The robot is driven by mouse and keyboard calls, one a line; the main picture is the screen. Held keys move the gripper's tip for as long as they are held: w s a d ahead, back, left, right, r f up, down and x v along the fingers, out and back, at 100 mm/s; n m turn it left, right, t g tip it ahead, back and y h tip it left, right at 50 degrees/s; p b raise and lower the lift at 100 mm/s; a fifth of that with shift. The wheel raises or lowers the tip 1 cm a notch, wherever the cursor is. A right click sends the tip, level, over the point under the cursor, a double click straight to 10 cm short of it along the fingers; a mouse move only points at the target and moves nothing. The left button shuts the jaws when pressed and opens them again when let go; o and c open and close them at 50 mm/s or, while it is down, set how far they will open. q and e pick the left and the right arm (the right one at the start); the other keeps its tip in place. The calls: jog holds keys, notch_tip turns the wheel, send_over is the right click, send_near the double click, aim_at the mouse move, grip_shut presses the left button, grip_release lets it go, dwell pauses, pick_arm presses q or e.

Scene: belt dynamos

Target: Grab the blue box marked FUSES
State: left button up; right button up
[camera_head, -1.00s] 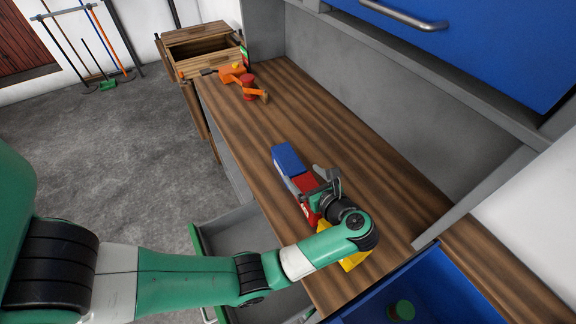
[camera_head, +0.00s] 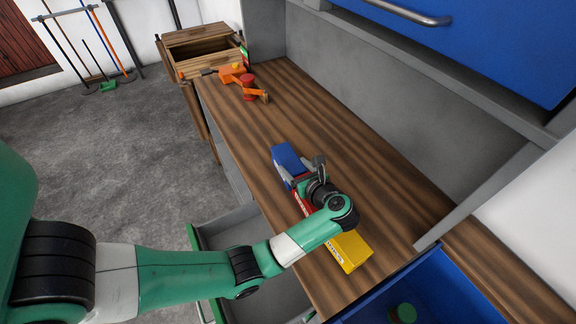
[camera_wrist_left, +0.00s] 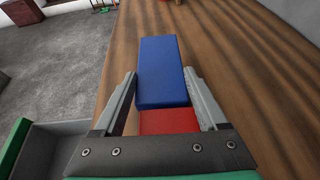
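The blue box (camera_head: 288,160) is the farthest of a row of three boxes on the wooden bench. It also shows in the left wrist view (camera_wrist_left: 162,72), lying between and just ahead of my left gripper's fingers; its FUSES marking cannot be read. My left gripper (camera_head: 303,172) is open, with one finger on each side of the blue box's near end, as the left wrist view shows (camera_wrist_left: 160,85). Whether the fingers touch the box I cannot tell. A red box (camera_wrist_left: 168,121) lies directly behind the blue one, partly under my gripper. My right gripper is not in view.
A yellow box (camera_head: 350,251) ends the row on the near side. Orange and red tools (camera_head: 245,82) lie at the bench's far end. An open grey drawer (camera_head: 245,228) is at left, an open blue drawer (camera_head: 440,285) at lower right. The bench right of the row is clear.

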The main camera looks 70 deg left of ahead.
pick_arm(q)
grip_shut()
notch_tip(320, 180, up, 10)
jog(key=p, duration=0.3)
dwell(0.3)
